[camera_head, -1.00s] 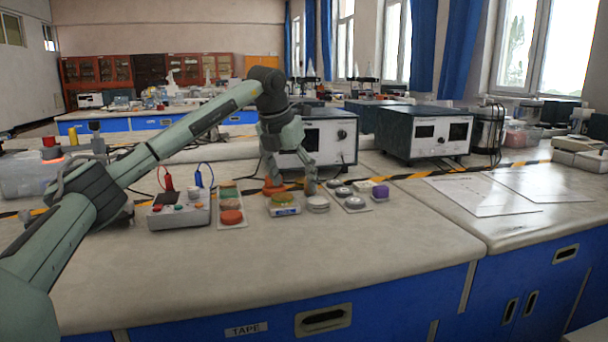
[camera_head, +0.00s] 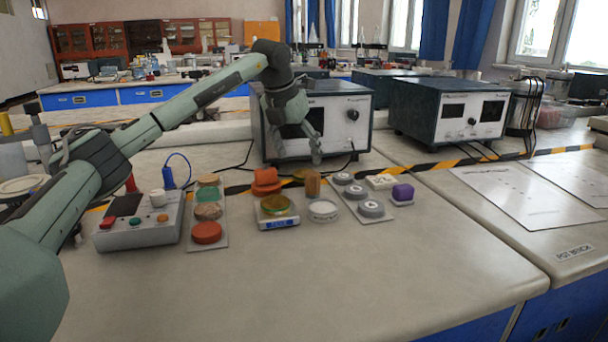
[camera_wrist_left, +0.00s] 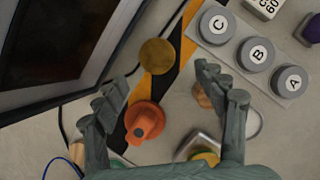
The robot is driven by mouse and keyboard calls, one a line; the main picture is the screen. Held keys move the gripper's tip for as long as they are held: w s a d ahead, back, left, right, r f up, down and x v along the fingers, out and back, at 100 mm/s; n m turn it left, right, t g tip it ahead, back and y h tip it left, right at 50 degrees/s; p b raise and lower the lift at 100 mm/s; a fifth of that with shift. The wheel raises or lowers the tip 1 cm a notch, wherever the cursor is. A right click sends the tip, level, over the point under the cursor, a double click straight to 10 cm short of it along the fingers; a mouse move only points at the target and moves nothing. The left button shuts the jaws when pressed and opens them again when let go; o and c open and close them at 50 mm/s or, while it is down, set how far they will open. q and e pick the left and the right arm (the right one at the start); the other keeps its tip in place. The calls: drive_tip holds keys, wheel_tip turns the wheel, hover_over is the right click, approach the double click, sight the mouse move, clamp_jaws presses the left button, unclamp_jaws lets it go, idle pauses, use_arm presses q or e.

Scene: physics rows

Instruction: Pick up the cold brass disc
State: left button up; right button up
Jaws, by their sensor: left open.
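A flat brass disc (camera_wrist_left: 157,56) lies on the striped tape in the left wrist view, near the dark instrument. In the head view, a brass disc (camera_head: 301,173) shows partly behind a cork cylinder (camera_head: 313,184). A second yellowish disc (camera_head: 275,204) sits on a small scale (camera_head: 278,222). Neither look tells which is cold. My left gripper (camera_head: 298,157) is open and empty above the back of this group. In the wrist view, the left gripper (camera_wrist_left: 158,86) has its fingers spread, with the brass disc ahead of the gap, apart from both. My right gripper is not in view.
An orange object (camera_wrist_left: 143,122) lies near the left finger. Grey lettered pucks (camera_wrist_left: 256,54) stand on a tray at right. A boxy instrument (camera_head: 330,122) stands close behind the gripper. A control box (camera_head: 143,220) is at left. The bench front is clear.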

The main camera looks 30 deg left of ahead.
sight(302, 174)
use_arm(q)
drive_tip(key=x, duration=0.5)
drive_tip(key=shift+w+a+f, duration=0.15)
drive_tip(key=shift+w, duration=0.1)
drive_tip(key=c, duration=1.4)
drive_tip(key=shift+c, duration=0.7)
drive_tip(key=shift+r, duration=0.2)
